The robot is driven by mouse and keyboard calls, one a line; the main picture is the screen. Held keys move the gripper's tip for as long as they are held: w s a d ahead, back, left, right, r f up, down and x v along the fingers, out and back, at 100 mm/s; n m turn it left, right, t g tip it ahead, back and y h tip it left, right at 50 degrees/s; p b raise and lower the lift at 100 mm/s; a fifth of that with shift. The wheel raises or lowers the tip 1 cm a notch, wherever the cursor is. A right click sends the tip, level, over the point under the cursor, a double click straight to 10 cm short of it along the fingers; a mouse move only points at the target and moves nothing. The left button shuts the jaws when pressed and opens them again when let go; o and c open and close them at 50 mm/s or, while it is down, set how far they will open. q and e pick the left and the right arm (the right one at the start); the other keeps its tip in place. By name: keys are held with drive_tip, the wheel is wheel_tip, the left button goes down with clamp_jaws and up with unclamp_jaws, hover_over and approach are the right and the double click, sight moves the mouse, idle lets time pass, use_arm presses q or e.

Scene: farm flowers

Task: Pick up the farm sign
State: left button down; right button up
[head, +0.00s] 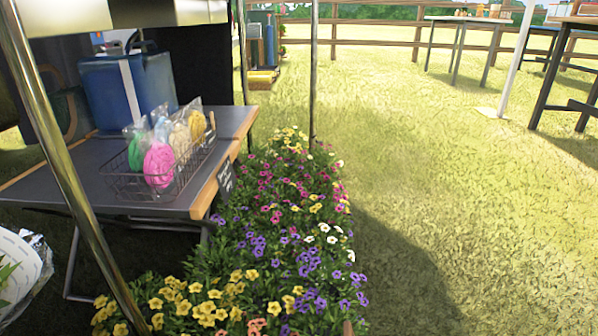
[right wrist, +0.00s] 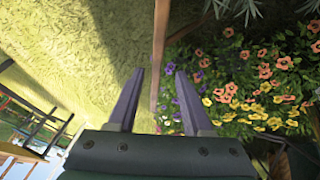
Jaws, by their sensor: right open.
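A small dark sign with pale writing (head: 225,178) is on the front edge of the grey table (head: 100,190) in the head view, just above the flowers. It is the only sign I can make out, and its writing is too small to read. My right gripper (right wrist: 159,76) shows in the right wrist view with its two fingers apart and nothing held. A thin brown post (right wrist: 160,40) appears beyond and between the fingers; I cannot tell its distance. No sign is clear in the right wrist view. My left gripper is not in view.
A dense flower bed (head: 290,220) runs along the table. A wire basket (head: 160,175) with bagged colourful items stands on the table near a blue bin (head: 125,90). Metal poles (head: 65,160) rise at the left. Open grass (head: 450,190) lies to the right.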

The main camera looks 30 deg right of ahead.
drive_tip(key=shift+b+x, duration=0.45)
drive_tip(key=shift+x, duration=0.6)
drive_tip(key=shift+d+f+b, duration=0.35)
drive_tip(key=shift+f+b, duration=0.1)
drive_tip(key=shift+f, duration=0.05)
drive_tip(key=b+x, duration=0.3)
drive_tip(key=shift+d+f, duration=0.2)
drive_tip(key=shift+f, duration=0.15)
drive_tip(key=shift+d+f+b, duration=0.3)
drive_tip(key=shift+d+b, duration=0.05)
drive_tip(key=shift+b, duration=0.2)
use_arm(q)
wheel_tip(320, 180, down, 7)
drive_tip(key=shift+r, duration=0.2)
use_arm(e)
drive_tip(key=shift+r, duration=0.15)
drive_tip(key=shift+w, duration=0.1)
drive_tip(key=shift+a, duration=0.1)
clamp_jaws()
